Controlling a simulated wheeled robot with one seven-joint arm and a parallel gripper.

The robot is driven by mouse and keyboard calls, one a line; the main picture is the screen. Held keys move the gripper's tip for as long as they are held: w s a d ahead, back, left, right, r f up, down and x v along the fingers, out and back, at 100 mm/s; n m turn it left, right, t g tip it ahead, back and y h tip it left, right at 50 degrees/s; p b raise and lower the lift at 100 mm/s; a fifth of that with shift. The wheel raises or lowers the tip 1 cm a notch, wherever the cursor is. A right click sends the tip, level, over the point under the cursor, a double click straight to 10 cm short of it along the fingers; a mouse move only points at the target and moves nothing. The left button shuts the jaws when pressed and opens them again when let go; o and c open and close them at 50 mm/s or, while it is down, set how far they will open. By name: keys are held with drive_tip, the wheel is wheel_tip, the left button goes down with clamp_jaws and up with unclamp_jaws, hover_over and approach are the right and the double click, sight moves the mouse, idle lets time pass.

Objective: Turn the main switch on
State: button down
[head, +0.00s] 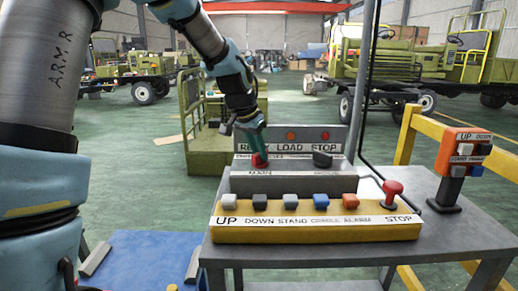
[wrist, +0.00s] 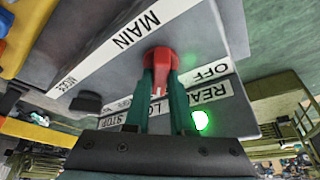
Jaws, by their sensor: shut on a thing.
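The main switch is a red knob (head: 259,160) on the grey panel (head: 318,162) at the back of the table. In the wrist view the red knob (wrist: 160,62) sits beside the MAIN label, with an OFF label to its right. My gripper (head: 257,151) comes down on the knob from above. In the wrist view the green fingers of my gripper (wrist: 162,85) are shut on the knob, one on each side. A green lamp (wrist: 201,120) by the READY label glows. The fingers partly hide the labels behind them, and the knob's exact angle is hard to tell.
A black knob (head: 322,159) is right of the main switch. A yellow box (head: 318,231) with several coloured buttons and a red stop button (head: 392,190) stands in front. An orange pendant box (head: 464,152) stands at right on the grey table (head: 450,235). A thin post rises behind.

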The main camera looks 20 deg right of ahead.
drive_tip(key=shift+m+g, duration=0.3)
drive_tip(key=shift+m, duration=0.3)
drive_tip(key=c, duration=0.8)
unclamp_jaws()
drive_tip(key=shift+o, duration=0.2)
drive_tip(key=shift+r, duration=0.1)
drive_tip(key=b+v, duration=0.1)
drive_tip(key=v, duration=0.9)
drive_tip(key=shift+a+r+b, duration=0.15)
drive_tip(key=shift+r+b, duration=0.1)
drive_tip(key=shift+b, duration=0.05)
